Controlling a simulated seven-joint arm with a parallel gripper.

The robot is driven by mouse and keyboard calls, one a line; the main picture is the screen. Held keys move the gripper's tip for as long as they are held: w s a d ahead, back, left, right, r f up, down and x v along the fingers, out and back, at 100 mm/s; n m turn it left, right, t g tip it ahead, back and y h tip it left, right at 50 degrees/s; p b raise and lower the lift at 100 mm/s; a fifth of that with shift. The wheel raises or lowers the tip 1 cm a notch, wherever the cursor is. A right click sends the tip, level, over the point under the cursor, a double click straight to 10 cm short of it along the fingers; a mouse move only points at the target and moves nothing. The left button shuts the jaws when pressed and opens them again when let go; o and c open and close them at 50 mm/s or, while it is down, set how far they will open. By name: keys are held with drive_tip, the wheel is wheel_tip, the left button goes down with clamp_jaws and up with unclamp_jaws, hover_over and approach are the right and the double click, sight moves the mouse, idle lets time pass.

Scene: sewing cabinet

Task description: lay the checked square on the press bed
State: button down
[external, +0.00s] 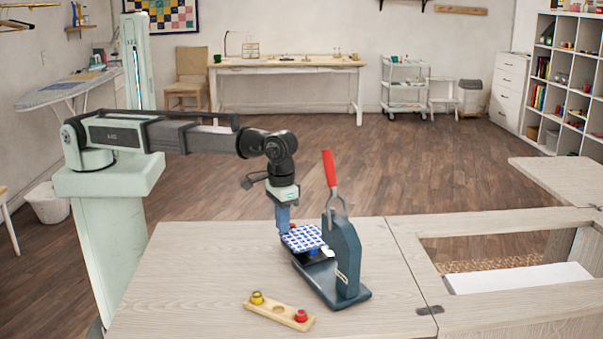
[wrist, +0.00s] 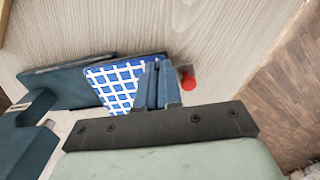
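The checked square (external: 302,238), blue and white, is at the left end of the press, close to level. My gripper (external: 284,228) points down at its left edge and is shut on that edge. In the wrist view the fingers (wrist: 157,84) are close together at the right edge of the checked square (wrist: 110,82). The dark blue press (external: 343,255) has a raised red handle. Its bed (external: 318,273) lies low to the left of the upright, partly hidden under the square. Whether the square touches the bed cannot be told.
A wooden strip (external: 272,310) with a yellow and a red knob lies in front of the press. A small red thing (wrist: 188,82) shows beside the fingers. The table (external: 180,275) is bare at left. An open recess (external: 480,250) is at right.

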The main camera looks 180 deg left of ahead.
drive_tip(key=c, duration=1.2)
unclamp_jaws()
wheel_tip(320, 180, up, 14)
drive_tip(key=shift+f, duration=0.1)
